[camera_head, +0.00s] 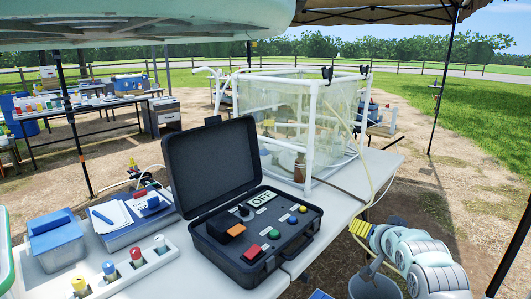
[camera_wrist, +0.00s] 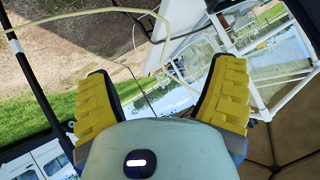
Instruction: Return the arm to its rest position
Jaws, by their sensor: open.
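My gripper (camera_wrist: 163,72) is open and empty in the wrist view. Its two yellow ribbed fingers stand wide apart, with nothing between them but the ground and a pale hose behind. In the head view my gripper (camera_head: 361,229) shows at the lower right. It is beyond the right edge of the white table (camera_head: 345,205), over bare ground, and its yellow finger pads point left. My arm (camera_head: 425,262) is folded in pale segments behind it and partly leaves the picture.
An open black case (camera_head: 285,253) with an OFF display stands on the table. A clear-walled white-framed enclosure (camera_head: 310,145) stands behind it. A pale hose (camera_head: 372,165) hangs down close to my gripper. A canopy post (camera_head: 514,250) stands at the far right.

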